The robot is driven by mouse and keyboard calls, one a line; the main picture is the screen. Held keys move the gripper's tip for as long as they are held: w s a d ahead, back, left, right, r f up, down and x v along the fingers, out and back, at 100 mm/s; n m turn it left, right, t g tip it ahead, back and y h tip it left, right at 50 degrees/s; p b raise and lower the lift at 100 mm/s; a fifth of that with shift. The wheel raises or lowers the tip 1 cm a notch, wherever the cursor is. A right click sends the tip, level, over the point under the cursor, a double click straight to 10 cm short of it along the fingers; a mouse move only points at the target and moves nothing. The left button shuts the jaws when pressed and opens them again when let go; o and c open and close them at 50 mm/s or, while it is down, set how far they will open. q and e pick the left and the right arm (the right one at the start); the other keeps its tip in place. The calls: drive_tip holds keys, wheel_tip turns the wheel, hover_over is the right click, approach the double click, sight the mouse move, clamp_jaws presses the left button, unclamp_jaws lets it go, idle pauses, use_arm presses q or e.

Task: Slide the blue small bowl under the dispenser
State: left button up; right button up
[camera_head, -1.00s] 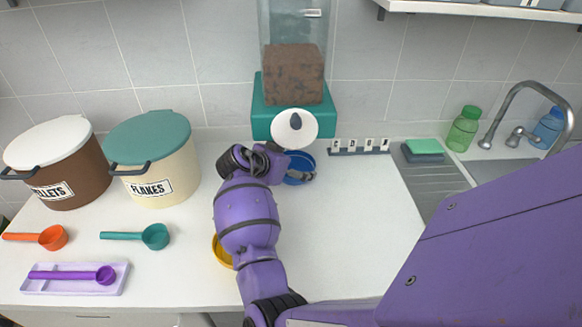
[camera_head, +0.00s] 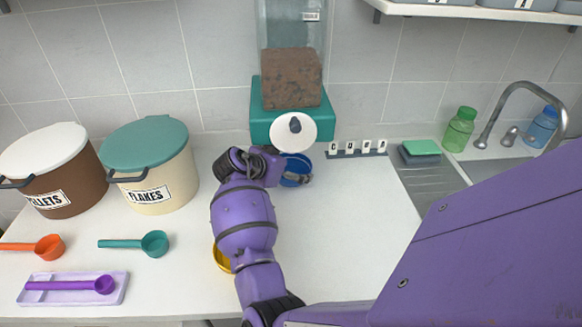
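The blue small bowl (camera_head: 294,168) is on the counter, just below and in front of the dispenser's white round front piece (camera_head: 294,130). The dispenser (camera_head: 262,120) has a teal base and a clear upper part with a brown block of contents. My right gripper (camera_head: 284,172) is at the bowl, with a dark finger showing at the bowl's right front side. My wrist hides the bowl's left part and most of the fingers, so their opening and grip cannot be told. My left gripper is not in view.
A yellow bowl (camera_head: 221,258) is partly hidden behind my forearm. Two lidded bins, PELLETS (camera_head: 60,185) and FLAKES (camera_head: 160,180), stand left, with several scoops in front. A lettered strip (camera_head: 357,153) lies right of the dispenser. The counter right of the bowl is clear.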

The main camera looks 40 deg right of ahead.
drive_tip(key=v, duration=0.8)
drive_tip(key=shift+w+r, duration=0.15)
drive_tip(key=shift+w, duration=0.1)
drive_tip(key=shift+s, duration=0.2)
drive_tip(key=shift+f, duration=0.25)
